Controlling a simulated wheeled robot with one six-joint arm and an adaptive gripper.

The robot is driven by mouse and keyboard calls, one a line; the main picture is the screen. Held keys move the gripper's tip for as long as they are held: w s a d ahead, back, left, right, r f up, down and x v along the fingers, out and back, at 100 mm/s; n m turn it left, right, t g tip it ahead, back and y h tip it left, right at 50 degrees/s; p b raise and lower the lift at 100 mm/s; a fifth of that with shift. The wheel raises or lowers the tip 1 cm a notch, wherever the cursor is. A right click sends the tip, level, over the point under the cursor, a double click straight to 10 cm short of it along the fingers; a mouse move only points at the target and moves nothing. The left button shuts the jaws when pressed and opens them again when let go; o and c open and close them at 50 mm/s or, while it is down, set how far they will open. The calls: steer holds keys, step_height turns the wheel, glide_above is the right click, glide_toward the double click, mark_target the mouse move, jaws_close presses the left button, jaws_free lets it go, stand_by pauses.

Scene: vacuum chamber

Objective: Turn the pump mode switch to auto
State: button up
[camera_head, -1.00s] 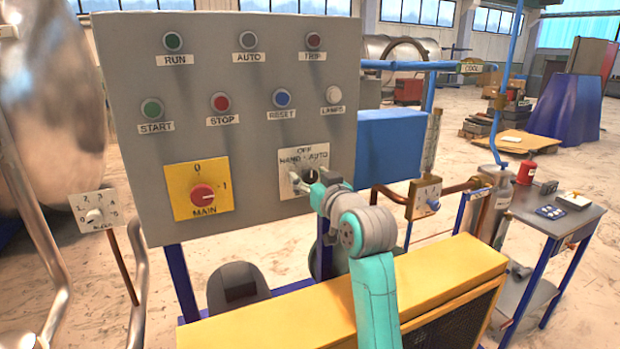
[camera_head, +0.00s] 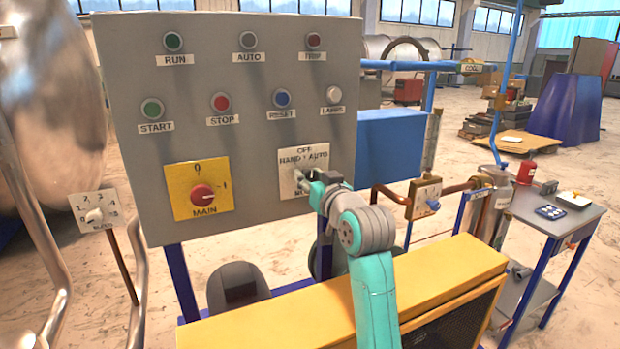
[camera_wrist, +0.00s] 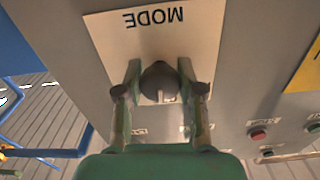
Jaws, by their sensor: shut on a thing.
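The pump mode switch sits on a pale plate (camera_head: 318,153) at the lower right of the grey panel. The plate reads OFF at the top, with HAND at left and AUTO at right. In the wrist view the dark round knob (camera_wrist: 158,76) lies between my two fingers, and MODE is upside down above it. A white mark on the knob faces away from the word MODE. My gripper (camera_wrist: 160,82) is shut on the knob, a finger on each side. In the head view my gripper (camera_head: 303,183) hides the knob, so I cannot read its position there.
The yellow-plated red MAIN switch (camera_head: 203,194) is left of the mode switch. Several buttons and lamps, including the blue RESET button (camera_head: 281,98), are above. A blue box (camera_head: 390,143) adjoins the panel's right side. A yellow-topped housing (camera_head: 440,276) stands below my arm.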

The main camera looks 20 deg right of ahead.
steer(key=m, duration=0.3)
steer(key=shift+m, duration=2.4)
steer(key=o, duration=1.1)
steer(key=shift+o, duration=0.2)
steer(key=s+d, duration=0.1)
steer(key=s, duration=1.1)
steer(key=shift+d, duration=0.3)
